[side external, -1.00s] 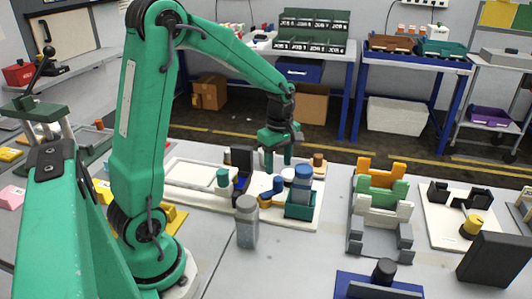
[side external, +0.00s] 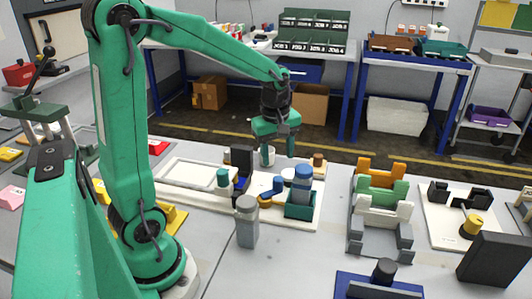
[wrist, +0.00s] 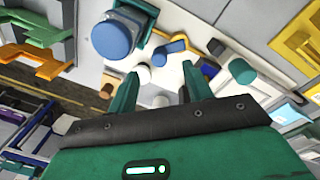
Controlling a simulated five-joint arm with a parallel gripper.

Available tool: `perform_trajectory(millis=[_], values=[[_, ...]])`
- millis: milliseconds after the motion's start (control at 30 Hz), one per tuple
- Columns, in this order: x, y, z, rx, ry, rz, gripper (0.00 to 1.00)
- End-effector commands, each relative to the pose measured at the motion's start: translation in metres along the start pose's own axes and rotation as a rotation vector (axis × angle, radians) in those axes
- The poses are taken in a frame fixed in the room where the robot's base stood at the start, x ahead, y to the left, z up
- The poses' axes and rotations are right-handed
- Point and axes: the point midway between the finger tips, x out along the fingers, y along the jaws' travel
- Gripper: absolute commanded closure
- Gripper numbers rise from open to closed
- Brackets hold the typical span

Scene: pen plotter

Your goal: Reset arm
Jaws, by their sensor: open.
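My gripper (side external: 278,158) hangs above the far side of the white plotter board (side external: 185,197), its fingers pointing down. It is open, and nothing is between its fingers. In the wrist view my gripper (wrist: 160,92) shows its two green fingers apart over the board. A blue-capped bottle (side external: 302,185) stands in a green holder (side external: 300,208) at the right of the board. In the wrist view the round blue cap (wrist: 112,38) is at upper left. A white round piece (side external: 267,156) is seen behind the fingers; I cannot tell its exact distance from them.
A grey bottle (side external: 247,222) stands in front of the board. Stacked orange, green and white brackets (side external: 384,188) stand to the right, with a white fixture plate (side external: 450,222) beyond. A dark block (side external: 495,259) is at front right. The air around my gripper looks clear.

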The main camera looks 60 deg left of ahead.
Motion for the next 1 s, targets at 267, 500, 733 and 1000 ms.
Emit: perform_trajectory(millis=[267,500,733,1000], values=[[-0.041,-0.025,0.033,0.375,0.048,0.102,0.50],[-0.065,-0.050,0.057,0.696,0.108,0.178,0.50],[-0.081,-0.077,0.078,1.000,0.184,0.243,0.50],[-0.089,-0.105,0.096,1.308,0.281,0.298,0.50]])
